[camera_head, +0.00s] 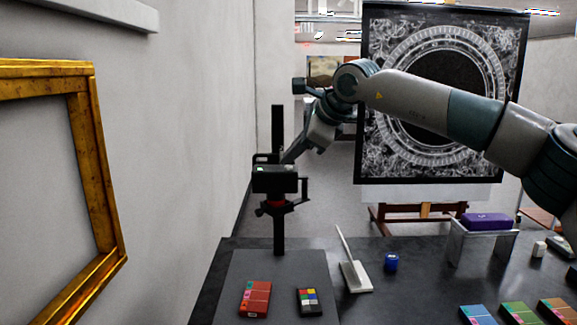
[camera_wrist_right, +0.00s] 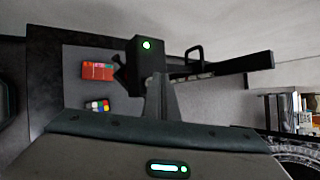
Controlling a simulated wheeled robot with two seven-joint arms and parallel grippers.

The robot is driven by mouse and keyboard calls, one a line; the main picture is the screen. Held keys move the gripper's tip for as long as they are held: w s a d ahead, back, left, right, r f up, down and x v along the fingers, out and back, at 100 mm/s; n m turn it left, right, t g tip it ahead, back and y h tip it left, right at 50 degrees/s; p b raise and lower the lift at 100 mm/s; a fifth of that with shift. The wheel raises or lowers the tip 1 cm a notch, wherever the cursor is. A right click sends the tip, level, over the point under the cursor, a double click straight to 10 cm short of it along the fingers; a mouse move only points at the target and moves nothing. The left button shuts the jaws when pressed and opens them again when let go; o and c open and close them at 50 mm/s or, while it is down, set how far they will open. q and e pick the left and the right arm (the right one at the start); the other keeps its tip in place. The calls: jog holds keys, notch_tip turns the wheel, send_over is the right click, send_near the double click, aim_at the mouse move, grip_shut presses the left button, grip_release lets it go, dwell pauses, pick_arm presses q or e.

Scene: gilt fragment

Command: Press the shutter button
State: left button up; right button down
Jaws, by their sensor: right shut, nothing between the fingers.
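A black camera (camera_head: 275,182) is mounted on a dark upright stand (camera_head: 279,235) at the left end of the table. It also shows in the right wrist view (camera_wrist_right: 150,68), with a small bright green spot on it. I cannot tell for sure whether this spot is the shutter button. My right gripper (camera_head: 287,159) reaches down from the right, just above and behind the camera. Its fingers are shut and empty, close to the camera body in the right wrist view (camera_wrist_right: 160,92). I cannot tell whether they touch. My left gripper is not in view.
A red box (camera_head: 256,299) and a colour-chart box (camera_head: 309,300) lie on the grey mat (camera_head: 236,275). A white stand (camera_head: 355,277), blue jar (camera_head: 391,262) and purple case (camera_head: 487,221) are to the right. A gilt frame (camera_head: 85,150) hangs on the left wall.

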jog(key=shift+r, duration=0.15)
jog(key=shift+r+p, duration=0.5)
jog(key=shift+r, duration=0.2)
notch_tip(320, 180, up, 5)
jog(key=p, duration=0.3)
dwell(0.3)
dwell(0.4)
